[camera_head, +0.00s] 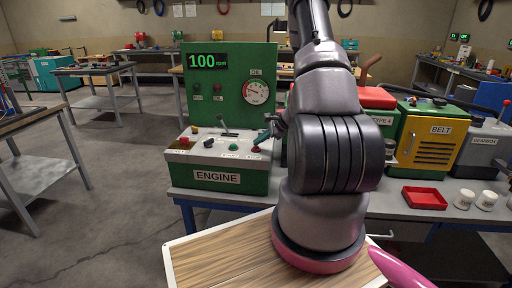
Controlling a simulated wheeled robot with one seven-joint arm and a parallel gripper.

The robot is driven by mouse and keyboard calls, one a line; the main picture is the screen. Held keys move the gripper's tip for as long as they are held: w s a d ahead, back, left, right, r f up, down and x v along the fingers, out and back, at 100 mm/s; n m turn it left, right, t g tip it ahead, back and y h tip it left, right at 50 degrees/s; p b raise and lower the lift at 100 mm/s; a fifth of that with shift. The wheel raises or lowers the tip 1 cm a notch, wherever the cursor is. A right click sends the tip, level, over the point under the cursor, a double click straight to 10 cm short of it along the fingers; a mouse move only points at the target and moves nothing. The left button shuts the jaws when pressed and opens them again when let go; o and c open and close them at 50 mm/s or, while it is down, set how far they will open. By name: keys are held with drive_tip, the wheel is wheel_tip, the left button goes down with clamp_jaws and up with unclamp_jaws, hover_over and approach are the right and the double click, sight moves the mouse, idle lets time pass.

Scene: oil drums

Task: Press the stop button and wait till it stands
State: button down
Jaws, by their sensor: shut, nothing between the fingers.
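The engine console (217,178) is a green and grey box on the bench, with a sloping grey top. A red button (255,149) sits at its right front, beside a green button (233,147); their small labels are too blurred to read. Another red button (183,140) is at the left. My gripper (262,138) is shut and empty, its tip just above or touching the right red button; I cannot tell which. My arm hides part of the gripper. The display (207,61) on the upright green panel reads 100 rpm.
A black lever (227,131) stands up from the console top. An oil gauge (256,91) is on the panel. Right of my arm are a yellow and green belt unit (425,138), a gearbox unit (480,150), a red tray (424,198) and white jars (464,199).

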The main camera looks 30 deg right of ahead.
drive_tip(key=shift+r, duration=0.7)
drive_tip(key=shift+r, duration=2.55)
